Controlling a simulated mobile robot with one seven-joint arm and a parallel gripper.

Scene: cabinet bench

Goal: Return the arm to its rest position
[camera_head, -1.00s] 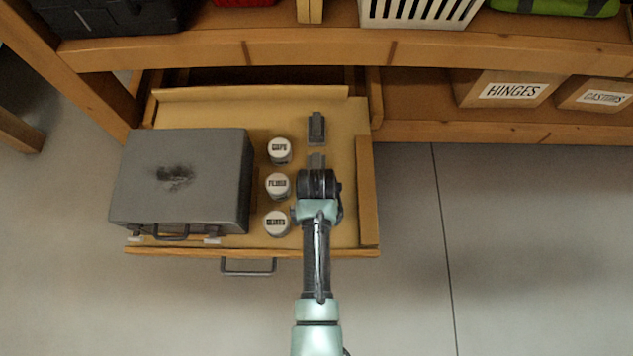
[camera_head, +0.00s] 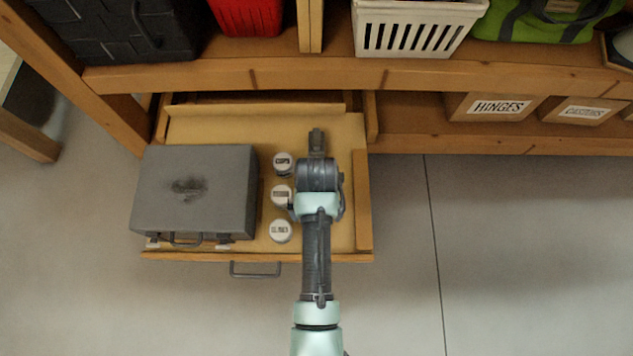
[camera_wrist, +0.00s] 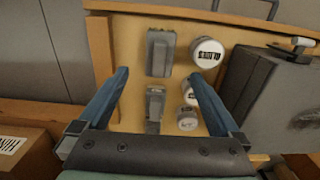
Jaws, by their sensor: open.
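My gripper (camera_wrist: 158,74) is open in the wrist view, its two blue fingers spread wide and nothing held between them. It is above the pulled-out drawer (camera_head: 362,205). A dark grey block (camera_wrist: 160,52) lies on the drawer floor, seen between the fingertips. A second dark grey block (camera_wrist: 155,104) lies nearer the cabinet; it also shows in the head view (camera_head: 317,142), just past my gripper. In the head view my arm and gripper body (camera_head: 318,176) reach up over the drawer's right half and hide the first block and the fingertips.
White-lidded jars (camera_head: 281,195) stand in a row left of my gripper. A grey metal case (camera_head: 195,192) fills the drawer's left side. The shelf edge (camera_head: 430,78) is ahead, with a white basket (camera_head: 412,30) above. Open floor (camera_head: 510,260) lies to the right.

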